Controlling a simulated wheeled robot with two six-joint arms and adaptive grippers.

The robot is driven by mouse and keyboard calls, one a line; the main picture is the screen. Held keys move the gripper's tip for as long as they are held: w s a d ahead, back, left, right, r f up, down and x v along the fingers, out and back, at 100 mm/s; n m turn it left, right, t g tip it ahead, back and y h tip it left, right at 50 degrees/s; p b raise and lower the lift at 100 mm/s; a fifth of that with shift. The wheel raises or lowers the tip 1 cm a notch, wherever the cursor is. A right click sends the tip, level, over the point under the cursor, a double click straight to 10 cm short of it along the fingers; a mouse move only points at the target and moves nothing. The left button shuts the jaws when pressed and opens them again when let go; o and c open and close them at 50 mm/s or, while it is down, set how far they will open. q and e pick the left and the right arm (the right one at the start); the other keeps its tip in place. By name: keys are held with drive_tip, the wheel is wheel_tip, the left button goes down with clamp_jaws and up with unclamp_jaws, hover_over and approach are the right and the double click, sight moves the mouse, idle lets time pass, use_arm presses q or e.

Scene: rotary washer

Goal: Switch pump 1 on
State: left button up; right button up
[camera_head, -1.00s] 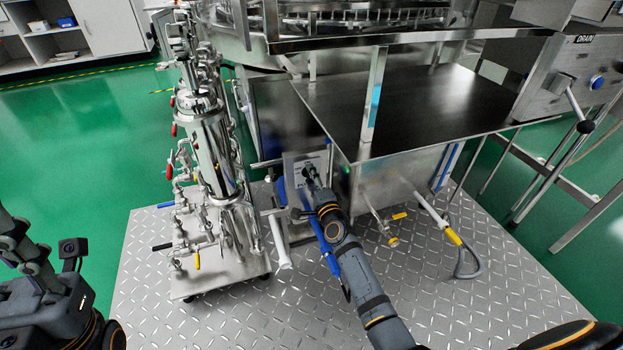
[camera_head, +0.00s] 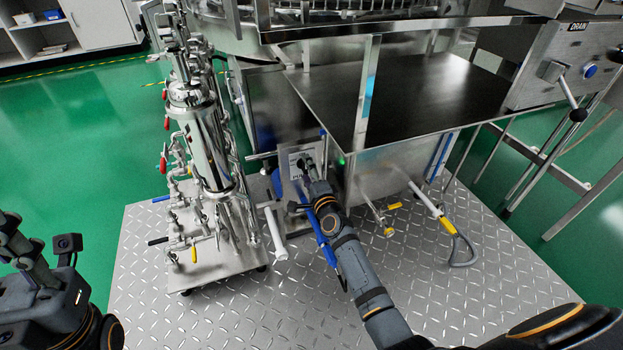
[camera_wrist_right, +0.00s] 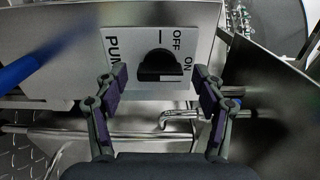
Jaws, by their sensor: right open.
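The pump switch plate (camera_wrist_right: 118,48) is white, with "PUMP", "OFF" and "ON" printed sideways in the right wrist view. Its black rotary knob (camera_wrist_right: 161,64) sits in the middle, with a short mark above it; which way the knob points is hard to tell. My right gripper (camera_wrist_right: 162,86) is open, with one purple-padded finger on each side of the knob and a gap on both sides. In the head view my right gripper (camera_head: 309,173) is at the plate (camera_head: 291,160) and partly hides it. My left gripper (camera_head: 22,245) is at the left edge, far from the switch.
A steel pipe and valve skid (camera_head: 208,150) stands left of the switch. A dark-topped steel table (camera_head: 430,95) is to its right. A blue pipe (camera_wrist_right: 20,72) and steel tubes (camera_wrist_right: 75,132) lie close around my right gripper. The tread-plate floor (camera_head: 430,300) has free room in front.

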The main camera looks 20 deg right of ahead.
drive_tip(key=s, duration=1.1)
drive_tip(key=shift+s+d, duration=0.2)
drive_tip(key=shift+s, duration=0.05)
